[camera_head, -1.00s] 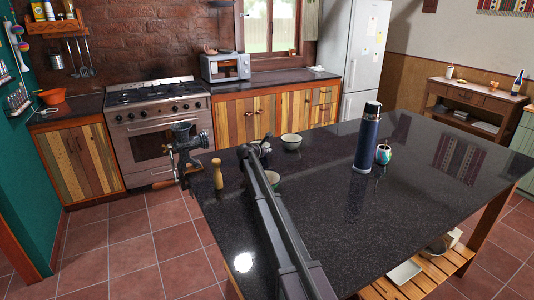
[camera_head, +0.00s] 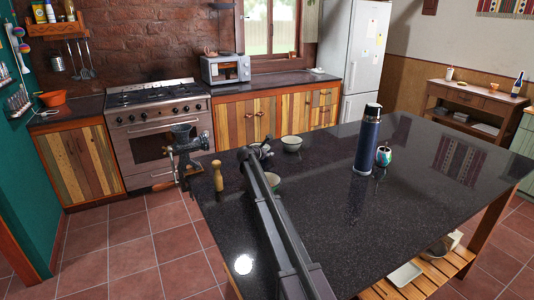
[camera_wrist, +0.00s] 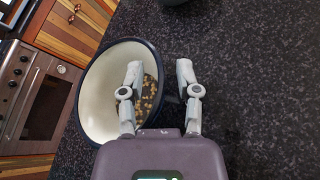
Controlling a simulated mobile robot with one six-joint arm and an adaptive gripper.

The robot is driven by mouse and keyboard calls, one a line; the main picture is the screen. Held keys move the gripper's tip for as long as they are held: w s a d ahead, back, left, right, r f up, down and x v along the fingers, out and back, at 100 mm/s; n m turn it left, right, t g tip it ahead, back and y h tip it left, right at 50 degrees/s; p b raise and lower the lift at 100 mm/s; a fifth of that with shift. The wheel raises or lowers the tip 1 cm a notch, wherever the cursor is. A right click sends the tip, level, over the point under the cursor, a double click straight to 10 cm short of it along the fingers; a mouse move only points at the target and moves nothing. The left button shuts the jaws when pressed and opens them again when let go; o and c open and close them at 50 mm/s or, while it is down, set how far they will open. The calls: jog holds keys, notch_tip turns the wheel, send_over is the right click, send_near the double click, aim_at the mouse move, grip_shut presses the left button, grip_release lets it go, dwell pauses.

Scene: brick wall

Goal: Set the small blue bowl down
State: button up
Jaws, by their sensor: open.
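A small bowl with a cream inside and dark blue rim (camera_wrist: 98,92) fills the left middle of the wrist view. Small brown and tan pieces lie in it. My gripper (camera_wrist: 160,74) is open around the bowl's right wall: the left finger is over the inside, the right finger outside the rim. I cannot tell whether either finger touches the wall. In the head view my gripper (camera_head: 262,152) is small and its fingers are unclear.
A wooden pepper mill (camera_head: 217,175) and a metal grinder (camera_head: 186,150) are at the left edge. A blue flask (camera_head: 367,140) and a patterned cup (camera_head: 383,156) stand right. The island's front is clear.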

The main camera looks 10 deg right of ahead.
jog(key=shift+r, duration=0.15)
jog(key=p+v, duration=0.4)
jog(key=v, duration=0.8)
